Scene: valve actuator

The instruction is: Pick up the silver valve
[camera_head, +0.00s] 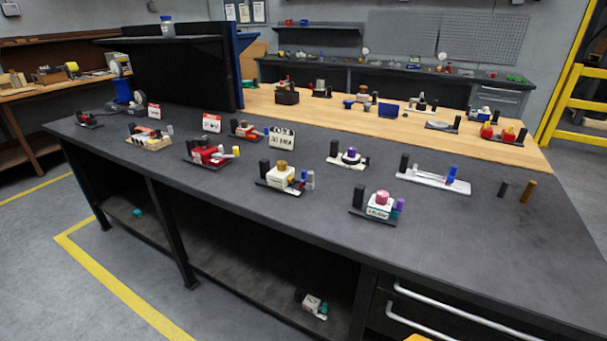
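Several small valve actuator units sit on the dark bench top (330,222). I cannot tell for sure which one is the silver valve. A long pale white-silver unit (425,179) with blue and black upright pieces lies at the right of the dark top. A unit with a flat silvery disc (439,125) sits farther back on the wooden top. A cream unit with a gold knob (281,177) and one with a pink knob (378,206) stand near the front edge. Neither of my grippers is in view.
Red (208,154) and cream units crowd the left half of the dark top. A wooden bench top (350,120) adjoins behind. Small black (503,189) and gold (528,191) cylinders stand at the right. A small unit (312,304) lies on the lower shelf. The front right top is clear.

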